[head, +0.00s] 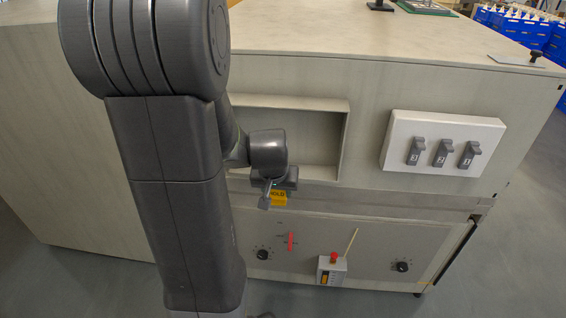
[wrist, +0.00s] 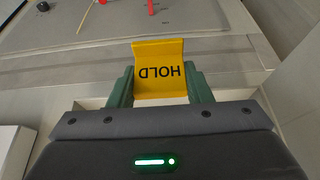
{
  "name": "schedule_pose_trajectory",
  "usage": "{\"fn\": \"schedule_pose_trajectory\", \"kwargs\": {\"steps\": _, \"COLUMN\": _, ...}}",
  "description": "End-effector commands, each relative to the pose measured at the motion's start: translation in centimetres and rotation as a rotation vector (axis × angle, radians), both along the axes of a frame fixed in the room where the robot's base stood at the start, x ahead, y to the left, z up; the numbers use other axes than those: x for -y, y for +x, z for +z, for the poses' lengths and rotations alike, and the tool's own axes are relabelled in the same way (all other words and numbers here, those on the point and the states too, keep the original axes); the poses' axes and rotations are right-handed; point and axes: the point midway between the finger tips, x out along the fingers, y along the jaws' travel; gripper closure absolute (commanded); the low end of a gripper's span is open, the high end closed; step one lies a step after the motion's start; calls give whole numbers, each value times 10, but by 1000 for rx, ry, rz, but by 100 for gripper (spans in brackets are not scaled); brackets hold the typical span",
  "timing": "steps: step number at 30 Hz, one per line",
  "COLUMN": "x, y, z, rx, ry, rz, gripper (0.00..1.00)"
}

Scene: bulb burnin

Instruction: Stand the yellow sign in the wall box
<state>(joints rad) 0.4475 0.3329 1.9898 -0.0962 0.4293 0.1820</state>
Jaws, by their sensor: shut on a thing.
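The yellow sign (wrist: 158,80) reads HOLD and is held between the green fingers of my gripper (wrist: 160,88) in the wrist view, where its lettering appears upside down. In the head view the sign (head: 279,198) shows just below my gripper (head: 275,189). The wall box (head: 318,140) is a shallow open recess in the cabinet front. My gripper is in front of its lower edge, with the sign below that edge and outside the box. My arm hides the left part of the box.
A white switch panel (head: 442,142) with three grey switches is right of the box. Below are a panel with black knobs (head: 402,267), a red handle (head: 291,241) and a small grey box with a red button (head: 332,269). The cabinet top (head: 400,40) is mostly clear.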

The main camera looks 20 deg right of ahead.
Motion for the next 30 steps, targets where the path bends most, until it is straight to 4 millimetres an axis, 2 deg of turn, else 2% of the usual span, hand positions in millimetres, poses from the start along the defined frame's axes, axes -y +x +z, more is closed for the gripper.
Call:
{"fn": "schedule_pose_trajectory", "kwargs": {"steps": 3, "x": 17, "y": 27, "z": 1, "rx": -1, "ry": 1, "rz": -1, "gripper": 81}}
{"fn": "schedule_pose_trajectory", "kwargs": {"steps": 9, "x": 40, "y": 65, "z": 0, "rx": -1, "ry": 1, "rz": -1, "gripper": 81}}
{"fn": "schedule_pose_trajectory", "kwargs": {"steps": 17, "x": 53, "y": 85, "z": 0, "rx": -1, "ry": 1, "rz": 0, "gripper": 81}}
{"fn": "schedule_pose_trajectory", "kwargs": {"steps": 24, "x": 70, "y": 114, "z": 0, "rx": -1, "ry": 1, "rz": 0, "gripper": 81}}
{"fn": "schedule_pose_trajectory", "kwargs": {"steps": 30, "x": 71, "y": 115, "z": -2, "rx": 0, "ry": 1, "rz": 0, "gripper": 81}}
